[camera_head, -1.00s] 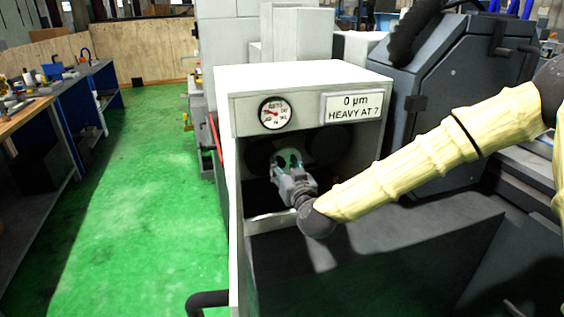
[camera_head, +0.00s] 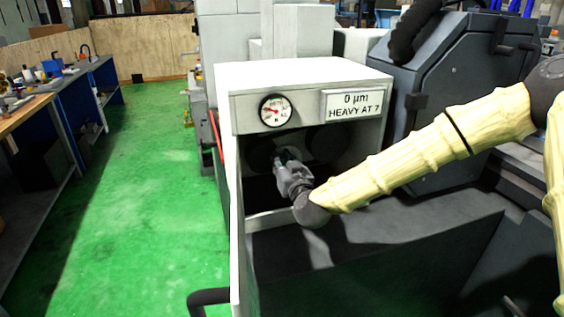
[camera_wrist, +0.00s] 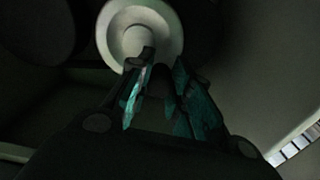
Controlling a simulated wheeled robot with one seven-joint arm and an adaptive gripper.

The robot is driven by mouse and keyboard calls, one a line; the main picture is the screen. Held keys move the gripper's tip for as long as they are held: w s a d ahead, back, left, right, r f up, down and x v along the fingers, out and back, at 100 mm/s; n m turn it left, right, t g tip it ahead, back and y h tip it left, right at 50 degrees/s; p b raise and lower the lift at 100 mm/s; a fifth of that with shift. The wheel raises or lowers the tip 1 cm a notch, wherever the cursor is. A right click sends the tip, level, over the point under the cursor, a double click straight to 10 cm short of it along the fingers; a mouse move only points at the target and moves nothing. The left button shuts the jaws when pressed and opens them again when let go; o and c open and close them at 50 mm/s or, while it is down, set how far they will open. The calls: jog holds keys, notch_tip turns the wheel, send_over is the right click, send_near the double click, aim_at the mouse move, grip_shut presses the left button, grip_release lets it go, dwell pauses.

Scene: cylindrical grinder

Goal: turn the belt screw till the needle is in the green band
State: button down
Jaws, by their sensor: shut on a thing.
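The gauge (camera_head: 276,111) is on the front of the light grey housing, with a white face and a red mark; its needle and bands are too small to read surely. My gripper (camera_head: 284,160) reaches into the dark opening below the gauge. In the wrist view, my gripper (camera_wrist: 158,72) has its teal-padded fingers at a dark stub in front of a pale round disc (camera_wrist: 112,30). The fingers are shut on this stub, which appears to be the belt screw (camera_wrist: 147,52). Most of the screw is hidden by the fingers and shadow.
Dark round shapes, one a dark wheel (camera_head: 327,145), sit inside the opening. The housing's left wall and lower lip bound the opening. Green floor (camera_head: 150,190) is clear at left.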

jog(key=shift+d+m, duration=0.1)
jog(key=shift+m, duration=0.2)
jog(key=m, duration=0.1)
jog(key=m+b, duration=0.2)
jog(key=shift+w+d+r, duration=0.15)
jog(key=shift+d+r, duration=0.1)
jog(key=shift+d, duration=0.15)
jog(key=shift+w+d+r+m+b, duration=0.15)
jog(key=shift+d+m+b, duration=0.15)
jog(key=shift+m+b, duration=0.5)
jog(key=shift+d+r+m+b, duration=0.15)
jog(key=shift+d+m+b, duration=0.15)
jog(key=shift+m, duration=0.9)
jog(key=c, duration=1.3)
grip_release()
jog(key=shift+r, duration=0.1)
jog(key=v, duration=1.2)
